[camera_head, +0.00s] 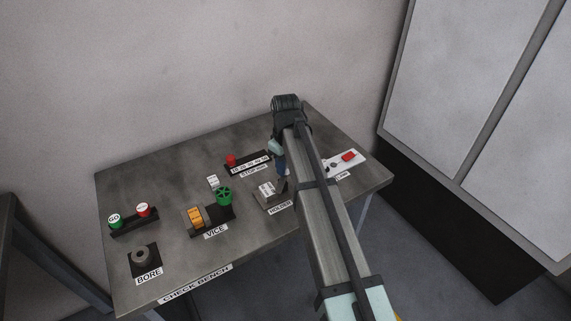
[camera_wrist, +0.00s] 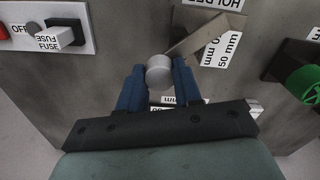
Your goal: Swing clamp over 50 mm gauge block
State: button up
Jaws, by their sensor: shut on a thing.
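In the wrist view, my gripper (camera_wrist: 160,80) has its two blue fingers shut on a round grey knob (camera_wrist: 159,66). A flat grey clamp arm (camera_wrist: 200,36) runs from near the knob up and right. The gauge block (camera_wrist: 227,50), labelled 50 mm, sits beside the arm at the holder (camera_wrist: 187,18); I cannot tell whether the arm overlaps its top. In the head view, my gripper (camera_head: 281,170) is at the right side of the holder (camera_head: 268,202), with the white-labelled block (camera_head: 267,188) on it. The knob is hidden there.
The vice (camera_head: 208,219) with its green handwheel (camera_head: 224,195) stands left of the holder. The stop rack (camera_head: 246,165) is behind it. The white fuse panel (camera_head: 345,162) is to the right, near the edge of the bench (camera_head: 165,190). The bore block (camera_head: 142,258) is front left.

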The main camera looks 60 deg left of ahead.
jog(key=m, duration=0.3)
jog(key=d+m, duration=0.1)
jog(key=shift+w+m, duration=0.3)
jog(key=shift+w+d+m, duration=0.1)
jog(key=shift+d+m, duration=0.15)
jog(key=shift+m, duration=0.7)
jog(key=shift+w+d+m, duration=0.1)
jog(key=shift+d+m, duration=0.1)
jog(key=shift+m, duration=0.75)
jog(key=o, duration=1)
jog(key=shift+s+d, duration=0.1)
jog(key=shift+o, duration=0.2)
jog(key=shift+r, duration=0.15)
notch_tip(320, 180, up, 14)
jog(key=shift+f, duration=0.2)
